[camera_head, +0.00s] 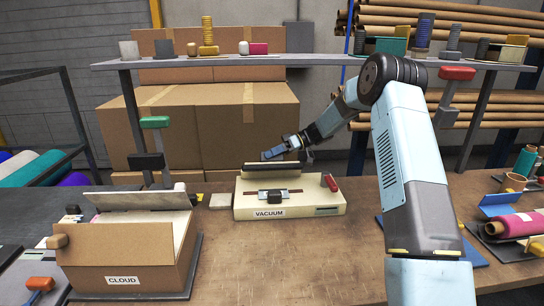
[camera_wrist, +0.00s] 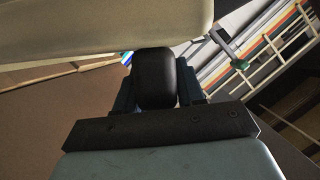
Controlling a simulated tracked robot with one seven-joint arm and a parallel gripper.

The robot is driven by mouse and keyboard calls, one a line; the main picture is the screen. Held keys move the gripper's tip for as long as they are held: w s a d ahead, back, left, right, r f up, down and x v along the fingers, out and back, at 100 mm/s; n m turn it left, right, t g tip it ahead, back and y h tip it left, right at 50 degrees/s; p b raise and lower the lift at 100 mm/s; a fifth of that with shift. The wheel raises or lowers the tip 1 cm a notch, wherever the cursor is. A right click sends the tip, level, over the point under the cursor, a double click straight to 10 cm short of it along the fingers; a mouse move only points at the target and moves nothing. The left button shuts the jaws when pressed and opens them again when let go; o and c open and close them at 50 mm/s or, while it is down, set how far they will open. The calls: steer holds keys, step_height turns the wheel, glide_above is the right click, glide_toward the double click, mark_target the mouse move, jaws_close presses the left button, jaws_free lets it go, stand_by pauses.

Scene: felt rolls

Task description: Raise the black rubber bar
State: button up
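A cream machine labelled VACUUM (camera_head: 245,206) stands on the bench in the middle of the head view. A long dark bar (camera_head: 258,167), which looks like the black rubber bar, runs along its back edge. My gripper (camera_head: 268,154) is just above the bar at the back of the machine, its tips pointing left. In the wrist view, a rounded black piece (camera_wrist: 155,78) sits between my two dark fingers, below a large cream surface (camera_wrist: 90,28). I cannot tell whether the fingers press on this piece or only flank it. The bar's far side is hidden.
A CLOUD carton (camera_head: 120,258) stands at the front left, with a green-topped lever (camera_head: 155,123) behind it. A red handle (camera_head: 331,183) is at the machine's right end. A shelf (camera_head: 230,61) crosses overhead. Bare bench (camera_head: 290,265) lies in front of the machine.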

steer(key=o, duration=0.3)
steer(key=shift+w+f, duration=0.1)
steer(key=shift+w, duration=0.05)
steer(key=shift+o, duration=0.2)
steer(key=v, duration=1.3)
steer(key=shift+d, duration=0.4)
steer(key=shift+w, duration=0.15)
